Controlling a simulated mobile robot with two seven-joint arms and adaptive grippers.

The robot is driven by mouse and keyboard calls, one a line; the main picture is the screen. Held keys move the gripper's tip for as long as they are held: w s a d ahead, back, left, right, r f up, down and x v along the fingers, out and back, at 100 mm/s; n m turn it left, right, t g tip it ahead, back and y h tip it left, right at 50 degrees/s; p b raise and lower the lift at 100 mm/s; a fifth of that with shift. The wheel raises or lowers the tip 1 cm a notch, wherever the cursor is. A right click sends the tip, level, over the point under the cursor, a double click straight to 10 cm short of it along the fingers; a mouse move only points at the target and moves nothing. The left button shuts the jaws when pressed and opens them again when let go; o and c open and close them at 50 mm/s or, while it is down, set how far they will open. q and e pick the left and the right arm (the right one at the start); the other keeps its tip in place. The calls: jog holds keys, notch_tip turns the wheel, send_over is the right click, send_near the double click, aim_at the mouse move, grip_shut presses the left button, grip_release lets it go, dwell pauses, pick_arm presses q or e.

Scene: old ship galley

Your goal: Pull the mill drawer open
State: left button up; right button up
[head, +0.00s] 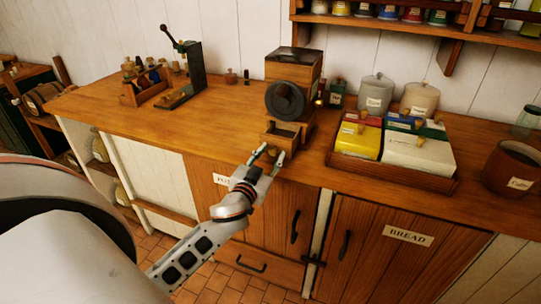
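The wooden mill (294,70) stands on the counter with a dark round wheel on its front. Its small drawer (272,138) juts out from the base toward me, and its dark inside shows from above. The drawer's round knob (273,151) is at its front. My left gripper (271,153) reaches up from the counter's front edge to the drawer front. Its two fingers are apart, one on each side of the knob, with a gap visible between them; touch cannot be made out. My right gripper is not in view.
Right of the mill, a wooden tray (395,177) holds several packets. Grey and beige canisters (375,94) stand behind it, and a brown pot (511,167) is at far right. A dark green lever device (193,75) and a wooden caddy (143,92) stand left. The counter (215,115) between is clear.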

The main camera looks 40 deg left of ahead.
pick_arm(q)
jog(key=shift+s, duration=0.1)
jog(key=v, duration=1.1)
jog(key=shift+s+d, duration=0.2)
jog(key=shift+s, duration=0.2)
jog(key=s+d+f+m+g+h, duration=0.1)
jog(key=s+d+f, duration=0.3)
jog(key=f, duration=0.5)
jog(key=s+d+f+m+g+h, duration=0.1)
jog(key=s+d+f+g+h, duration=0.2)
jog(key=f, duration=0.7)
jog(key=s+d+f+m+g+h, duration=0.2)
jog(key=s+d+f, duration=0.4)
jog(key=d+f, duration=0.3)
jog(key=shift+s+d+f+g+h, duration=0.25)
jog(key=shift+s+d+g+h, duration=0.15)
jog(key=shift+d, duration=0.5)
